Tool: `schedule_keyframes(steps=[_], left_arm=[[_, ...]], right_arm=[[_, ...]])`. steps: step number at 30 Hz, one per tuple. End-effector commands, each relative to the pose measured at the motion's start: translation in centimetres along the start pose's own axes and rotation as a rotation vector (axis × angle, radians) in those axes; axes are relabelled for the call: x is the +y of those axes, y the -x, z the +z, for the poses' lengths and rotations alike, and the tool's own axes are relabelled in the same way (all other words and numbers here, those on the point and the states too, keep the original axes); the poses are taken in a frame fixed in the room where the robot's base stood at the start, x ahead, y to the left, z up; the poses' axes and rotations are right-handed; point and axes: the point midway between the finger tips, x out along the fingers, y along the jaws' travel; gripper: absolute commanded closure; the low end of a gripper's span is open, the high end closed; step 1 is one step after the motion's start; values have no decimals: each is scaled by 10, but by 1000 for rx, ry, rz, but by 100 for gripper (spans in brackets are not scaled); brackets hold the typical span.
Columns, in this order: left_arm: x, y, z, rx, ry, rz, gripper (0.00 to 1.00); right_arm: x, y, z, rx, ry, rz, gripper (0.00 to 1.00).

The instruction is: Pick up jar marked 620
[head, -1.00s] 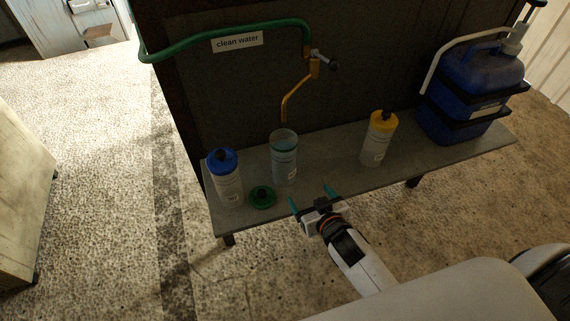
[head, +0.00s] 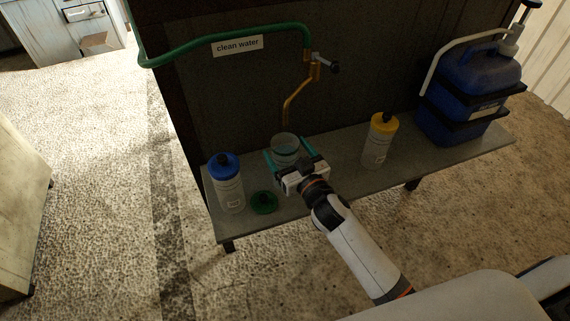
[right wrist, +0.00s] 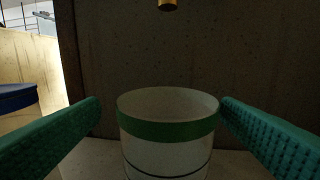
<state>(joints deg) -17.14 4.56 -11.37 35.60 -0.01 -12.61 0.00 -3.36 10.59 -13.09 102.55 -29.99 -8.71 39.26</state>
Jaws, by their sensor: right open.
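An open, clear jar (head: 285,141) with a green band stands upright on the shelf under the tap. In the right wrist view the jar (right wrist: 166,155) is between my two teal fingers, with a gap visible on the left and little room on the right. My right gripper (head: 285,156) is open around the jar's sides and hides its lower part in the head view. I cannot read the number 620 on any container. A green lid (head: 264,202) lies on the shelf left of the gripper. My left gripper is not in view.
A blue-capped bottle (head: 228,184) stands at the shelf's left end, a yellow-capped bottle (head: 378,141) to the right. A blue canister (head: 470,95) sits at the right end. A brass spout (head: 296,100) hangs above the jar. The grey shelf (head: 337,172) is clear between jar and yellow-capped bottle.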

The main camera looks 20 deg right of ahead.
Motion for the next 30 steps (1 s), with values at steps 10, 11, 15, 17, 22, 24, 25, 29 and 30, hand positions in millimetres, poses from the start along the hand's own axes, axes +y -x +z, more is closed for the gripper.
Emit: schedule_keyframes(steps=[10,11,15,17,22,24,25,29,30], left_arm=[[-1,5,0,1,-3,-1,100],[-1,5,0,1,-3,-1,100],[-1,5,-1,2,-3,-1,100],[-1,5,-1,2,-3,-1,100],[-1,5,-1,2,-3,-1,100],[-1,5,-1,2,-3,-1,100],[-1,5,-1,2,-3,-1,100],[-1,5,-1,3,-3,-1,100],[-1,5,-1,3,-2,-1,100]], right_arm=[[-4,-44,1,-1,-1,0,14],[-4,-45,0,0,-1,0,14],[-4,-45,0,0,-1,0,14],[-4,-45,0,0,-1,0,14],[-5,-45,0,0,0,0,40],[-5,-45,0,0,0,0,52],[-5,-45,0,0,0,0,57],[-5,-45,0,0,0,0,78],[-5,-45,0,0,0,0,84]])
